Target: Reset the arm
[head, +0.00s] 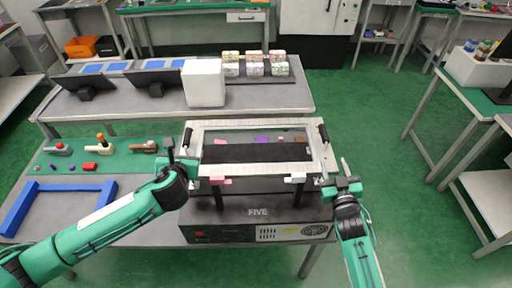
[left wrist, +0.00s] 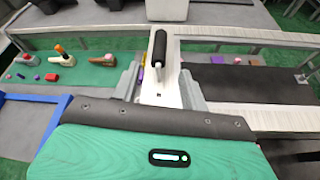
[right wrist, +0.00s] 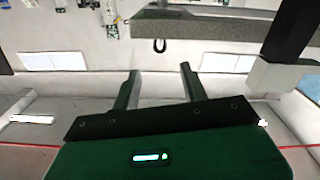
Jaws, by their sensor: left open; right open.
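The fixture is a pale rectangular frame (head: 211,160) on a dark machine marked FIVE (head: 257,212). A black handle (head: 187,137) stands at its left side and another black handle (head: 323,133) at its right side. My left gripper (head: 179,154) is open at the frame's left side. In the left wrist view, the black handle (left wrist: 160,48) appears upright beyond and between the open fingers (left wrist: 160,88), with no visible grip. My right gripper (head: 338,174) is open and empty beside the frame's right front corner; its fingers (right wrist: 159,85) have nothing between them.
A green mat (head: 115,151) at left holds several small fixtures and coloured blocks. A blue U-shaped frame (head: 62,187) lies in front of it. Pink (head: 221,181) and white (head: 295,180) tabs sit on the frame's front. A back table (head: 145,108) carries a white box (head: 203,83).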

